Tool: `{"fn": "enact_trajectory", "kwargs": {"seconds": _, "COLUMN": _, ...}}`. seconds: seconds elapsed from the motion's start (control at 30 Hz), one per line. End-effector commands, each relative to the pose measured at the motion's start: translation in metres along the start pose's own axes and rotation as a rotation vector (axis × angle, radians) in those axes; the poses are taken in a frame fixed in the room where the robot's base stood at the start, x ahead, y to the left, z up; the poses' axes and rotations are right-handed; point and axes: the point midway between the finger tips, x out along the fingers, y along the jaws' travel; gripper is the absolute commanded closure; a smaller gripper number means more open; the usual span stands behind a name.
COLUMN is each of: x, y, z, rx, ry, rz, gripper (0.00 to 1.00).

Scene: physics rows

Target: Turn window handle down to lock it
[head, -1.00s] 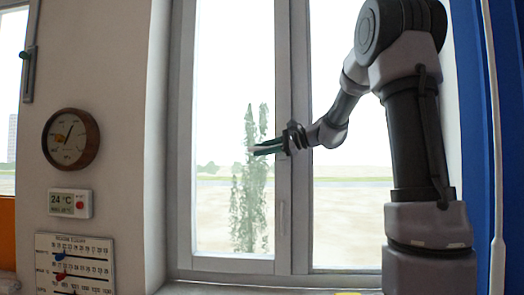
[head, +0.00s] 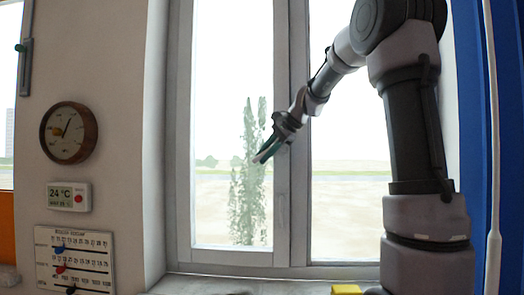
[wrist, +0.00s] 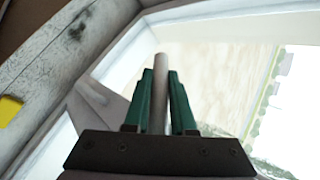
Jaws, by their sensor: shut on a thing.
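The window (head: 182,200) has a pale frame with a central upright post (head: 300,200). My gripper (head: 263,157) is at this post, its green fingers pointing down and left across the left pane's edge. In the wrist view, my gripper (wrist: 160,76) is shut on the window handle (wrist: 160,62), a slim grey bar lying lengthwise between the two fingers. The handle's tip reaches a little past the fingertips. In the head view the handle cannot be made out at the fingers, and its base is hidden.
The sill (head: 215,286) runs below the window, with a yellow object (head: 346,290) at its front. A round clock-like dial (head: 68,132), a thermometer display (head: 69,197) and a calendar board (head: 75,260) hang on the left wall. A blue panel (head: 472,100) stands at right.

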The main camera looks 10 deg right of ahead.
Motion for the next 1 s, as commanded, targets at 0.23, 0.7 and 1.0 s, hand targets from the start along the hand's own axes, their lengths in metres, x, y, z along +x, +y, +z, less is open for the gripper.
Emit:
{"fn": "enact_trajectory", "kwargs": {"seconds": 0.23, "x": 0.001, "y": 0.011, "z": -0.008, "rx": -0.068, "ry": 0.130, "rz": 0.181, "gripper": 1.00}}
{"fn": "enact_trajectory", "kwargs": {"seconds": 0.7, "x": -0.004, "y": 0.034, "z": -0.026, "rx": -0.187, "ry": 0.369, "rz": 0.521, "gripper": 1.00}}
{"fn": "enact_trajectory", "kwargs": {"seconds": 1.0, "x": -0.011, "y": 0.043, "z": -0.034, "rx": -0.241, "ry": 0.479, "rz": 0.677, "gripper": 1.00}}
